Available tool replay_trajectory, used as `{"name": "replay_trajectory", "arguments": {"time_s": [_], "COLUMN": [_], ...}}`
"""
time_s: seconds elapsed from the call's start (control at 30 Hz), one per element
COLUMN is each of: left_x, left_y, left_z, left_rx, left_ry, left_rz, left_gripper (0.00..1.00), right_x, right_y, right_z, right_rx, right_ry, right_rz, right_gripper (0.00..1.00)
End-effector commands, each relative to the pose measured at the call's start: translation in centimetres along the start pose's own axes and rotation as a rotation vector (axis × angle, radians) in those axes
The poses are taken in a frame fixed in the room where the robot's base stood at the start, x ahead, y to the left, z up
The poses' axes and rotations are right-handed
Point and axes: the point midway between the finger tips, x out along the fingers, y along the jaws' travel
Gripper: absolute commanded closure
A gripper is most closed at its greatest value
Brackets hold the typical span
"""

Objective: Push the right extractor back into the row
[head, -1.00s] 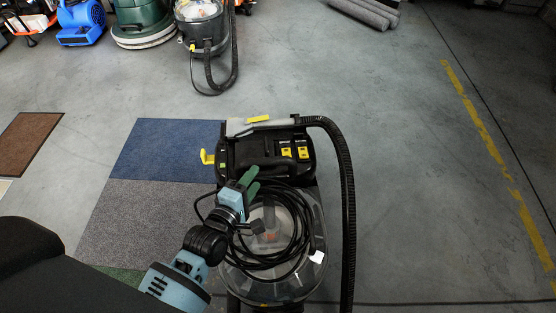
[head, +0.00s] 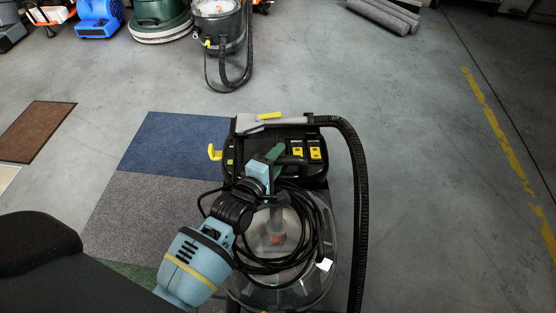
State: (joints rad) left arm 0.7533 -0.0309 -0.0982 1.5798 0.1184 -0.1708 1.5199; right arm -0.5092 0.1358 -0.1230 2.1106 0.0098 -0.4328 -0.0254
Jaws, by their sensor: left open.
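The extractor (head: 285,288) stands upright in front of me in the lower middle. It has a black top, a clear tank, a coiled black cord and a ribbed hose down its right side. My left gripper (head: 281,161), with green fingers, is open over the black top, by the handle. Part of one finger lies among the dark parts, so I cannot tell whether it touches the handle. My left arm hides part of the tank's left side. My right gripper is not in view.
A row of machines stands at the back: a blue blower (head: 99,20), a green floor machine (head: 160,14) and a grey vacuum (head: 217,22). Grey rolls (head: 385,14) lie to their right. Blue and grey carpet tiles (head: 140,200) lie left of the extractor. The floor between is clear.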

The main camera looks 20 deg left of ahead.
Motion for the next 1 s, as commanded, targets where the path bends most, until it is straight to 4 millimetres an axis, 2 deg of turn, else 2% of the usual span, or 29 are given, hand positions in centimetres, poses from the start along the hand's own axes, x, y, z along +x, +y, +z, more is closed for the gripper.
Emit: {"name": "replay_trajectory", "arguments": {"time_s": [0.27,0.6,0.87,1.0], "left_x": [0.1,0.1,0.2,1.1], "left_y": [0.1,0.1,0.1,0.3], "left_z": [0.0,0.0,0.0,-0.4], "left_rx": [0.000,0.001,0.001,0.002], "left_ry": [0.000,0.000,0.000,0.000], "left_rz": [0.001,0.001,0.001,0.002], "left_gripper": [0.56,1.00,1.00,1.00], "right_x": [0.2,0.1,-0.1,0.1], "right_y": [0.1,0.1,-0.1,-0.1], "right_z": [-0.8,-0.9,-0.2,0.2], "right_rx": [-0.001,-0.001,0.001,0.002], "right_ry": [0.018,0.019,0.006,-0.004], "right_rz": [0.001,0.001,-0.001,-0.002], "right_gripper": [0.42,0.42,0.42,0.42]}}
